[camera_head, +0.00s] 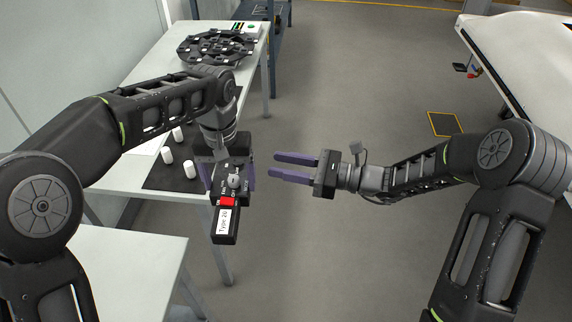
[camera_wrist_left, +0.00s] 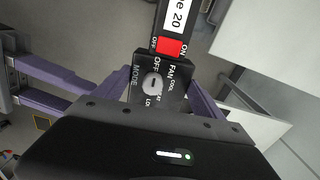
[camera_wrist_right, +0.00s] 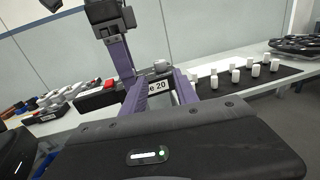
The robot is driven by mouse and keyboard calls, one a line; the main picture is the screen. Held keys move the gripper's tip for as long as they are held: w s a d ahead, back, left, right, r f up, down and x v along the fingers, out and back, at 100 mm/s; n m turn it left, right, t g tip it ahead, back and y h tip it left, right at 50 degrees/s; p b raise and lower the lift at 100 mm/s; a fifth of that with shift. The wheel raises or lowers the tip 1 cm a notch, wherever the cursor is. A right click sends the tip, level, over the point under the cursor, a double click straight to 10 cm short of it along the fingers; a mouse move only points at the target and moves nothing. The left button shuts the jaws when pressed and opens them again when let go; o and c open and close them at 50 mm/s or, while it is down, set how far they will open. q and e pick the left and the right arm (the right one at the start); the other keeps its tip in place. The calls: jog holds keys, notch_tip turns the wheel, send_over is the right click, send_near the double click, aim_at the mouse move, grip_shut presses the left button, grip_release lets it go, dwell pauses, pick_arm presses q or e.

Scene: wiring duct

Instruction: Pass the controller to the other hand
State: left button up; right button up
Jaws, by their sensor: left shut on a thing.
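The controller is a black block (camera_head: 227,210) with a red switch, a round knob and a white label reading "Type 20". My left gripper (camera_head: 232,178) is shut on its knob end, and the label end hangs free. In the left wrist view the controller (camera_wrist_left: 171,80) sits between the purple fingers, its switch and label beyond them. My right gripper (camera_head: 294,167) is open and empty, its two purple fingers pointing left towards the controller with a gap between.
A white table (camera_head: 128,178) at the left carries a black mat with several white cylinders (camera_head: 190,169) and a round black fixture (camera_head: 216,47). A nearer white table (camera_head: 130,262) stands at lower left. A pale slanted panel (camera_head: 530,55) is at the right. The floor between is clear.

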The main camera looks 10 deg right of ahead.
jog(key=x, duration=1.1)
jog(key=shift+w+a, duration=0.1)
jog(key=shift+a, duration=0.15)
jog(key=shift+c, duration=0.6)
grip_shut()
pick_arm(q)
jog(key=o, duration=1.5)
jog(key=shift+r, duration=3.75)
